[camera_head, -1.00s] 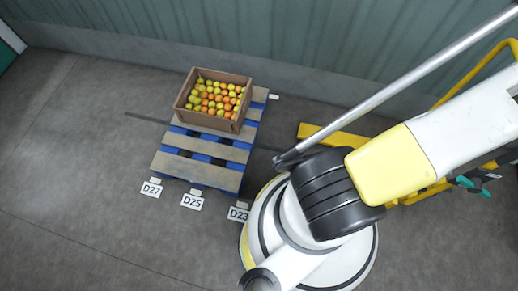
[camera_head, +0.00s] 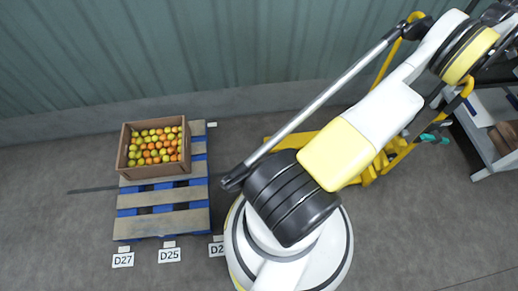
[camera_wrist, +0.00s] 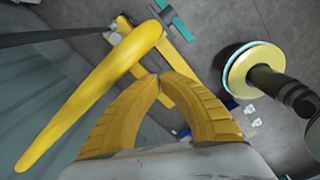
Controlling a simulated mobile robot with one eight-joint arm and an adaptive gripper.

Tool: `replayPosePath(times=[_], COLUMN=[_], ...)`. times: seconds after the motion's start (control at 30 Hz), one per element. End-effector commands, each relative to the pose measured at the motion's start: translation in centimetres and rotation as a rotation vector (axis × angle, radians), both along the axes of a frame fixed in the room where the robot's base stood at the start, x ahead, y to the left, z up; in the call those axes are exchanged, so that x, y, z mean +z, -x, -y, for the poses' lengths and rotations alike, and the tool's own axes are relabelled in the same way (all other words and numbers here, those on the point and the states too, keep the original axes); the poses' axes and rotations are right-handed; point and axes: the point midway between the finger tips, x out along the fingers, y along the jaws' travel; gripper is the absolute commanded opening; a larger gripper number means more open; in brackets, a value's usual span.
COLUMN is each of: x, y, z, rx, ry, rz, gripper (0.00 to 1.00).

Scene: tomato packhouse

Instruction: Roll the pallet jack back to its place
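The yellow pallet jack (camera_head: 372,172) stands on the floor near the wall, right of the blue pallet, partly hidden behind my arm in the head view. Its yellow handle (camera_head: 387,62) rises toward my gripper (camera_head: 418,18), which is small and partly hidden there. In the wrist view, a thick yellow bar (camera_wrist: 75,105), seemingly the handle, runs diagonally beside the left finger. The two yellow ribbed fingers of my gripper (camera_wrist: 158,76) curve together with their tips nearly touching. I see nothing held between them. Whether the fingers touch the bar is unclear.
A blue pallet (camera_head: 185,222) carries a cardboard box (camera_head: 124,163) of tomatoes at the left. Floor labels D27 (camera_head: 123,260) and D25 (camera_head: 169,255) lie before it. A green ribbed wall (camera_head: 200,50) runs behind. A light-framed rack (camera_head: 480,145) stands at the right edge.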

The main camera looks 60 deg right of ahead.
Motion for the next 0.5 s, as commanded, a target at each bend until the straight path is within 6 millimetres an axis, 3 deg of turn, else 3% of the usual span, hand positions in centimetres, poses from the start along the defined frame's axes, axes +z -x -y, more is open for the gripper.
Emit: replayPosePath(times=[0.5], x=[0.5], y=[-1.6], z=[-1.2], rx=[0.000], ry=[0.000], rz=[0.001], gripper=[0.00])
